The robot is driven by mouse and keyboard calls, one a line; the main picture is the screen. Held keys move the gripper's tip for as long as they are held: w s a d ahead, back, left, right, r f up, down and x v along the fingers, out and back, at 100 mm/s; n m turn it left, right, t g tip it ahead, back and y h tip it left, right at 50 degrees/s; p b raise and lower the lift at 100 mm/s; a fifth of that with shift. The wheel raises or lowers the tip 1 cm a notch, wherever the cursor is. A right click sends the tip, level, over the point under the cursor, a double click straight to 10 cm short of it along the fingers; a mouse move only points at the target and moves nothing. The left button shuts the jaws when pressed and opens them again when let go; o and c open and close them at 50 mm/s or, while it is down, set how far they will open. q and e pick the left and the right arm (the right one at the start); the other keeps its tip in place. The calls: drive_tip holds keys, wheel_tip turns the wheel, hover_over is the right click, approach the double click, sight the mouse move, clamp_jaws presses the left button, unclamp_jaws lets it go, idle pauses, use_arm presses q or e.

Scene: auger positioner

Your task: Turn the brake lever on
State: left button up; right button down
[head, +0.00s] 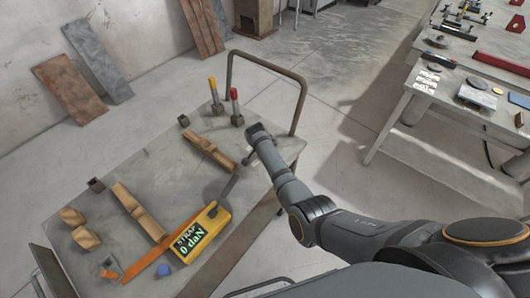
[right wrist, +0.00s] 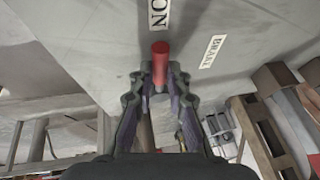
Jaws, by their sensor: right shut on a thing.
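In the right wrist view, a red lever handle (right wrist: 160,49) stands between the fingertips of my right gripper (right wrist: 161,75), which is shut on it. Labels reading "ON" (right wrist: 158,14) and "BRAKE" (right wrist: 211,51) are on the grey surface beside the handle. In the head view, my right gripper (head: 247,158) is at the right side of the bench (head: 145,165), and the handle in its grasp is hidden there. A red-topped lever (head: 234,94) and a yellow-topped lever (head: 213,84) stand upright at the bench's far end. My left gripper is not in view.
A yellow strap gauge reading 0 daN (head: 201,233) lies on the bench near wooden blocks (head: 137,210). A bent metal rail (head: 270,66) rises at the bench's far end. Tool tables (head: 437,98) stand right, with open floor between.

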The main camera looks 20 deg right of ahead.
drive_tip(key=shift+w+r, duration=0.1)
drive_tip(key=shift+w, duration=0.05)
idle(0.3)
drive_tip(key=c, duration=1.3)
unclamp_jaws()
wheel_tip(320, 180, up, 10)
